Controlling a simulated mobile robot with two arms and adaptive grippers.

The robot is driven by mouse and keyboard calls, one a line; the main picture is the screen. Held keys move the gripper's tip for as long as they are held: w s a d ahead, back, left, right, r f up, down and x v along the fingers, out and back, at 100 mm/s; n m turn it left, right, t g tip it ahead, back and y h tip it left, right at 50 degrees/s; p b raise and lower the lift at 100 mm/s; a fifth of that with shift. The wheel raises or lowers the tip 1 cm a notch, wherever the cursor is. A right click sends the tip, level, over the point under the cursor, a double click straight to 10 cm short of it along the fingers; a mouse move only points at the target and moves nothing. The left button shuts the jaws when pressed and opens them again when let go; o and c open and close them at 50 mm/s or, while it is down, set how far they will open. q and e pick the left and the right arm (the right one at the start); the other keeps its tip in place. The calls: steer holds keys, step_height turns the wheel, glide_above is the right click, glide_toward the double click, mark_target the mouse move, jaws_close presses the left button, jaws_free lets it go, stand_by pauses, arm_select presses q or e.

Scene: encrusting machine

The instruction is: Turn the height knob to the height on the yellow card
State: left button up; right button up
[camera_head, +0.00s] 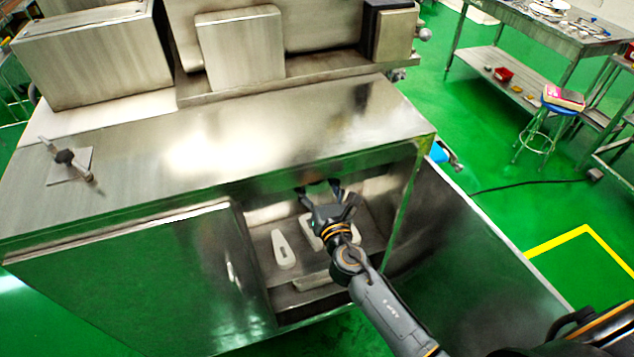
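The steel encrusting machine (130,150) fills the left and middle of the head view. A dark knob on a metal crossbar (66,157) stands on a small plate at the left of its top; I cannot tell whether it is the height knob. I see no yellow card. My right gripper (319,188) reaches from the lower right into the machine's open front compartment. Its fingers are spread, with nothing visible between them. It hides part of the compartment's inside. My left gripper is not in view.
A pale elongated piece (283,250) lies in the compartment left of my gripper; another pale piece is partly hidden beneath it. A closed door panel (130,280) is at the left. At the upper right are a steel table (560,35) and a blue stool (537,134). Green floor lies between.

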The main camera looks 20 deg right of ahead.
steer(key=c, duration=1.2)
steer(key=shift+o, duration=0.2)
steer(key=shift+m, duration=0.3)
steer(key=m, duration=1.1)
steer(key=m+y+p, duration=0.1)
steer(key=m, duration=1)
steer(key=shift+d+r+g+y, duration=0.1)
steer(key=shift+d+g+y, duration=0.05)
steer(key=shift+g+y, duration=0.15)
steer(key=shift+m, duration=0.3)
steer(key=o, duration=1.2)
steer(key=shift+c, duration=0.2)
